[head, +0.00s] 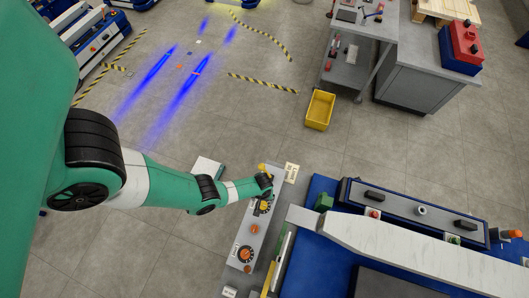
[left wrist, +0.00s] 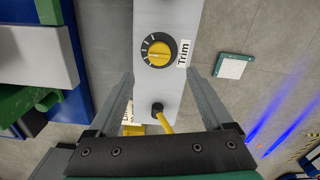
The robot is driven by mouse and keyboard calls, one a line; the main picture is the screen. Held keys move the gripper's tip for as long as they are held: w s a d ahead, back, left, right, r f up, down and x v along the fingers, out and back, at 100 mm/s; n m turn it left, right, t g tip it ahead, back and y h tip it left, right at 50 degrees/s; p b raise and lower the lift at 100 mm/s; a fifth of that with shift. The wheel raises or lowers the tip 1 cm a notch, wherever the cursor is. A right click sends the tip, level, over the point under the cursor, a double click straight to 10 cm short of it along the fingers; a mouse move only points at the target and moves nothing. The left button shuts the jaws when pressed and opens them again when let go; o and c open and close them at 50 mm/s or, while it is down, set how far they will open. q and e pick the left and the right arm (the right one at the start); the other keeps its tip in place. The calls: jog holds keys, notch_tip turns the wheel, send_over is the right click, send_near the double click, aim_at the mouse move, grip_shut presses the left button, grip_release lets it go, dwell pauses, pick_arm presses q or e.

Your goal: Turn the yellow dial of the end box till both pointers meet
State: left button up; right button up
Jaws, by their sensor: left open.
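The end box (head: 254,230) is a long grey box with dials on its top. Its yellow dial (head: 263,207) sits close to my left gripper (head: 267,186), which partly covers that end of the box. In the left wrist view the yellow dial (left wrist: 158,53) has a raised grip bar on a black disc with white ticks, with a "Trim" label beside it. My left gripper's fingers (left wrist: 161,88) are spread wide and empty, apart from the dial, which lies beyond their tips. Whether the pointers meet is too small to tell. My right gripper is not in view.
An orange dial (head: 245,253) is on the box's near end. A black pivot with a yellow lever (left wrist: 163,116) stands between the fingers. A blue bench (head: 325,262) with equipment is close on the right. A yellow bin (head: 320,110) stands on the floor beyond.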

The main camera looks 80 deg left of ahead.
aim_at(263, 205)
pick_arm(q)
notch_tip(263, 205, down, 10)
jog(key=b, duration=0.8)
jog(key=shift+f, duration=0.1)
grip_shut()
